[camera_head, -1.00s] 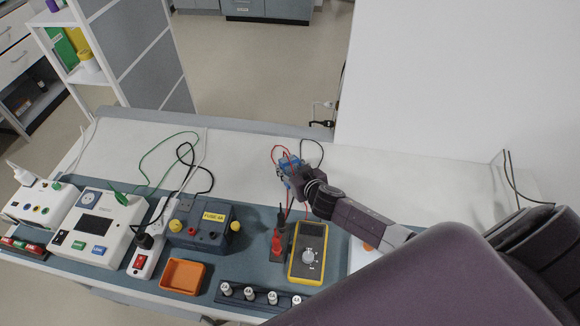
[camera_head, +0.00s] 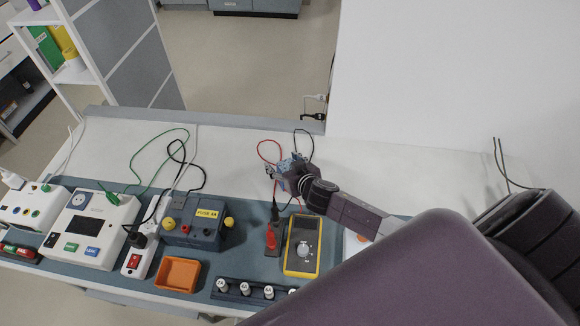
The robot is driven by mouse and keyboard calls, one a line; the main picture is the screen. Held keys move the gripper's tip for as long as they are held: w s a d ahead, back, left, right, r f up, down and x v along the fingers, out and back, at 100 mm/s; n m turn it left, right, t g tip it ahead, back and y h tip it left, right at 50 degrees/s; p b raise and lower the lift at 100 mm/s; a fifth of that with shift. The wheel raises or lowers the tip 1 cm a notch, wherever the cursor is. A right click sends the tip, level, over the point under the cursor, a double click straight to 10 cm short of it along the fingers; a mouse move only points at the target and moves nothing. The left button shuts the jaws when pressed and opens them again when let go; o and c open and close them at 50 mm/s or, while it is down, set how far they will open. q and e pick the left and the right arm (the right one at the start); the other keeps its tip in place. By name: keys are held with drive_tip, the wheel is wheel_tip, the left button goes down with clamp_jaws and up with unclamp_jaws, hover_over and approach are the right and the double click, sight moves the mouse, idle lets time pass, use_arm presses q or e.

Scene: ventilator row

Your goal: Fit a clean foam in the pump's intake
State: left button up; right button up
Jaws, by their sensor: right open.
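I see no foam and no pump intake that I can make out. My right gripper (camera_head: 281,168) reaches in from the right over the pale back part of the bench, behind the yellow multimeter (camera_head: 302,246). Its fingers are small and dark-blue in the picture, and they are open. Red and black leads loop beside and behind the fingers; I cannot tell whether they touch. A blue-grey box (camera_head: 190,232) marked "FUSE 4A", with yellow knobs, stands left of the gripper. My left gripper is not in view.
An orange tray (camera_head: 178,274) and a rack of white cylinders (camera_head: 245,291) lie along the front edge. White instruments (camera_head: 92,228) and a power strip (camera_head: 134,262) fill the left. The bench's back strip is mostly clear.

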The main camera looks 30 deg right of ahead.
drive_tip(key=v, duration=1)
wheel_tip(320, 180, up, 9)
drive_tip(key=s+p, duration=0.1)
drive_tip(key=p, duration=0.7)
drive_tip(key=shift+f, duration=0.15)
drive_tip(key=shift+s, duration=0.1)
